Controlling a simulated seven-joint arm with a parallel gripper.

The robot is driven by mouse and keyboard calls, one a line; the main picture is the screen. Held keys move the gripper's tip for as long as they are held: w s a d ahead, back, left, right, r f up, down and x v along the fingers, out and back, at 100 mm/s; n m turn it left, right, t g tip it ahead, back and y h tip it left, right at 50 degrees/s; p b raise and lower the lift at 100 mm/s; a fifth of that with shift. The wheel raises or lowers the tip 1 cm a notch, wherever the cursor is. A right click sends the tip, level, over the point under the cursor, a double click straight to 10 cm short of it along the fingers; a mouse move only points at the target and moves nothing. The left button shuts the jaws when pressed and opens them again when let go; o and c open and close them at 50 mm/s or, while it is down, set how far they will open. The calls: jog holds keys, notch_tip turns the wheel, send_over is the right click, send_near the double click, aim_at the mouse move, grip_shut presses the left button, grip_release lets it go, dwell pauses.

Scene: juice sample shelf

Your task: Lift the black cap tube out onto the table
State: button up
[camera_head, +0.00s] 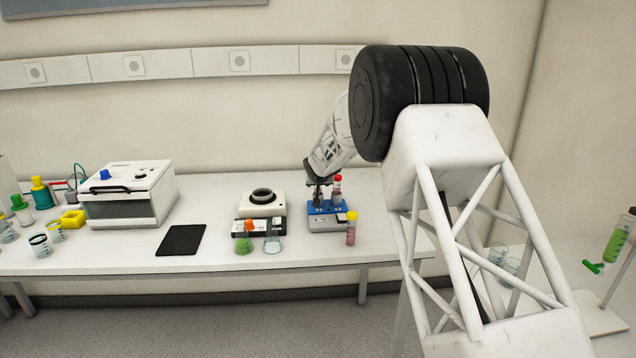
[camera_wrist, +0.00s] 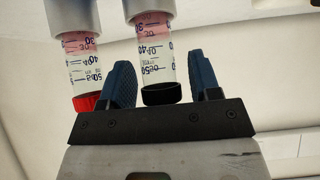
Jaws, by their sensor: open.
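The black cap tube (camera_wrist: 160,65) has clear walls with dark markings and pinkish contents. In the wrist view its black cap (camera_wrist: 162,94) lies between the two blue finger pads of my gripper (camera_wrist: 163,78), with visible gaps on both sides. The tube's other end enters a grey holder. In the head view my gripper (camera_head: 318,184) is over the blue-topped device (camera_head: 327,209) and largely hides this tube. A red cap tube (camera_wrist: 80,62) is beside it, outside the fingers; it also shows in the head view (camera_head: 337,190).
A white round-topped device (camera_head: 261,206), a green flask (camera_head: 243,245) and a clear flask (camera_head: 272,243) are to the left. A black pad (camera_head: 181,240) lies farther left, with bare table (camera_head: 215,250) around it.

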jog(key=c, duration=1)
jog(key=shift+r, duration=0.85)
dwell(0.6)
jog(key=shift+r, duration=0.3)
jog(key=shift+r, duration=0.35)
jog(key=shift+r, duration=0.4)
jog(key=shift+r, duration=1.05)
